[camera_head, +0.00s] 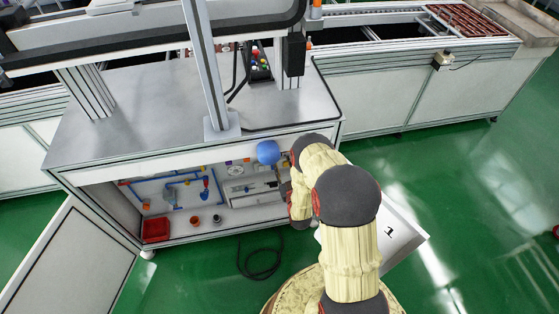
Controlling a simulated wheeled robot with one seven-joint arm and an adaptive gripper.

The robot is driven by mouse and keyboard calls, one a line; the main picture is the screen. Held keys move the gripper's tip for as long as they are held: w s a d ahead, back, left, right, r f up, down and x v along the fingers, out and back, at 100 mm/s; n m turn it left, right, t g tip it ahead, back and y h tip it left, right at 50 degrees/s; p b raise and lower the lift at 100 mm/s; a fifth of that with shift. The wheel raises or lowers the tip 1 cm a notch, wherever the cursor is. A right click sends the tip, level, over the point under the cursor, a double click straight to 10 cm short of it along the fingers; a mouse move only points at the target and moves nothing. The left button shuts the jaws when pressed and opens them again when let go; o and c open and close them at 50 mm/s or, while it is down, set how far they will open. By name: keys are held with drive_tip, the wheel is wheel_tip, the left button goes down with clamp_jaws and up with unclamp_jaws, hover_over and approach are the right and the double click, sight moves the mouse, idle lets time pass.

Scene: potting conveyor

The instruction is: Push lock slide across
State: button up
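I cannot pick out the lock slide for certain. Inside the open lower cabinet of the grey machine bench (130,100), a pale panel (255,197) with small fittings is mounted near the right end. My arm, in cream covers with dark joints, reaches up and bends down in front of that end. My gripper (284,188) seems to be the small dark part at the arm's far end, beside the panel. Its fingers are too small and covered by the arm to read. Whether it touches anything cannot be told.
The cabinet holds blue pipework (180,178), a red bin (156,230) and small cups. A blue round thing (268,152) shows at its upper edge. An open white door (70,262) stands at the left. A black cable (260,262) lies coiled on the clear green floor.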

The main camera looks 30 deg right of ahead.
drive_tip(key=x, duration=0.3)
drive_tip(key=shift+w+d+b, duration=0.1)
drive_tip(key=shift+b, duration=0.3)
drive_tip(key=shift+c, duration=0.5)
drive_tip(key=c, duration=0.8)
